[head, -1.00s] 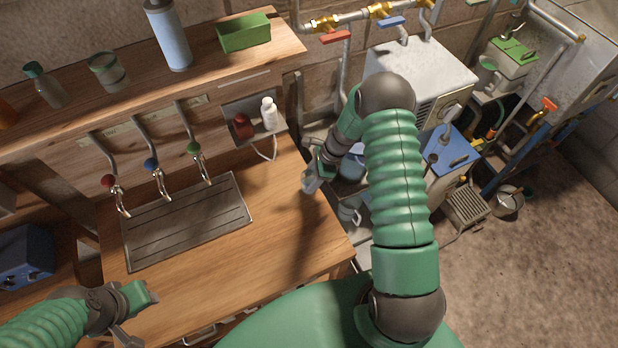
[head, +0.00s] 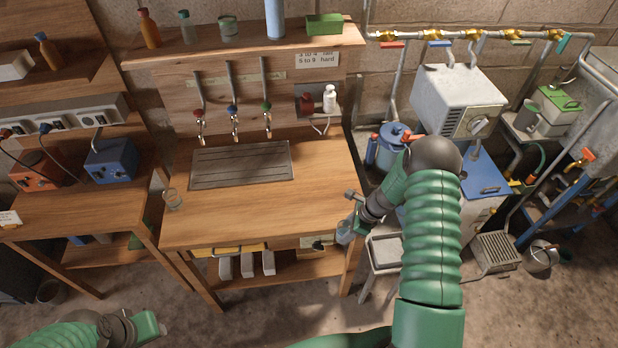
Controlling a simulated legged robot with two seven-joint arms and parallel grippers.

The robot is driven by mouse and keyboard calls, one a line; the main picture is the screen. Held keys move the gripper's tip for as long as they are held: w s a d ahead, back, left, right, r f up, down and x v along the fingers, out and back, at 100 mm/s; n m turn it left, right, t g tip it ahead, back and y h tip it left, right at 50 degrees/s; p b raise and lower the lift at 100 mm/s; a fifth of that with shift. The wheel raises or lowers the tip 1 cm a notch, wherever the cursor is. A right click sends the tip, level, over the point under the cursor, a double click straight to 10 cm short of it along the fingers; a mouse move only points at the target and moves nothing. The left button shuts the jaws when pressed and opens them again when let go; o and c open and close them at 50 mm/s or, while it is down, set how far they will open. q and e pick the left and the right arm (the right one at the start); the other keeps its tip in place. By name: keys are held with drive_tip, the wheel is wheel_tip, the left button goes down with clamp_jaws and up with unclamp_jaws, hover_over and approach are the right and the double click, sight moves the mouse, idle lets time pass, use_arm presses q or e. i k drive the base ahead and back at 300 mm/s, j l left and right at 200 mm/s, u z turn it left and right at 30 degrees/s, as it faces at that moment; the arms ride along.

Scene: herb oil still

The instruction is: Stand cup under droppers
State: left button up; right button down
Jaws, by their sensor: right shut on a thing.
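Three droppers with red, blue and green knobs hang on the bench's back panel: the red one (head: 200,125), the blue one (head: 234,122) and the green one (head: 268,120). A slatted drain tray (head: 240,176) lies below them, bare. My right gripper (head: 350,222) is shut on a small clear cup (head: 344,232) by the bench's front right corner, right of the tray. The gripper partly hides the cup. My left gripper (head: 160,327) is low at the left, away from the bench top; its fingers are too unclear to read.
Another clear glass (head: 173,199) stands near the left edge of the wooden bench (head: 290,215). The bench top between it and my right gripper is free. A blue pot (head: 385,152) stands right of the bench. Bottles and a green box (head: 324,25) stand on the shelf above.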

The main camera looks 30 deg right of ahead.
sight(321, 156)
drive_tip(key=i+l+u, duration=0.3)
drive_tip(key=i+l, duration=0.7)
drive_tip(key=l, duration=0.05)
